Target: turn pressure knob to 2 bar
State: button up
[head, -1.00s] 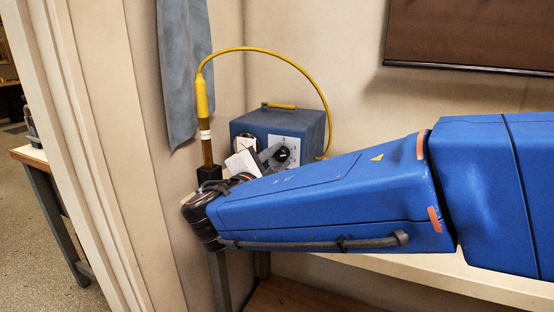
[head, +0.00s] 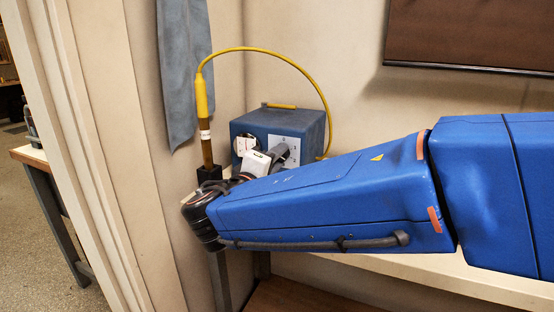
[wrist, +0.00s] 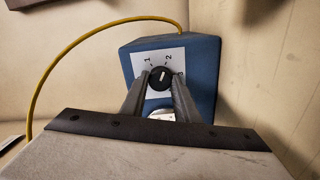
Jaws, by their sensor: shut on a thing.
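The blue pressure box (head: 310,125) stands on the bench against the wall, with a white scale plate on its front. In the wrist view the box (wrist: 203,62) shows the black knob (wrist: 160,79) on the plate, with numbers 1, 2 and 3 around it. The knob's white pointer line points up and slightly right, roughly towards the 2. My gripper (wrist: 161,80) is shut on the knob, one finger on each side. In the head view my gripper (head: 279,154) covers the knob. The round white gauge (head: 245,146) sits left of it; its reading is too small to tell.
A yellow hose (head: 290,62) arches from a yellow-handled torch (head: 203,110) in a dark holder to behind the box. A grey cloth (head: 183,65) hangs on the wall. The bench top (head: 450,279) is clear at the right.

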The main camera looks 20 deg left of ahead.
jog(key=shift+f+m, duration=0.1)
jog(key=shift+m, duration=0.2)
dwell(0.4)
jog(key=o, duration=1)
jog(key=s, duration=0.5)
jog(key=s+a, duration=0.1)
jog(key=s, duration=1.1)
jog(key=shift+s+a, duration=0.2)
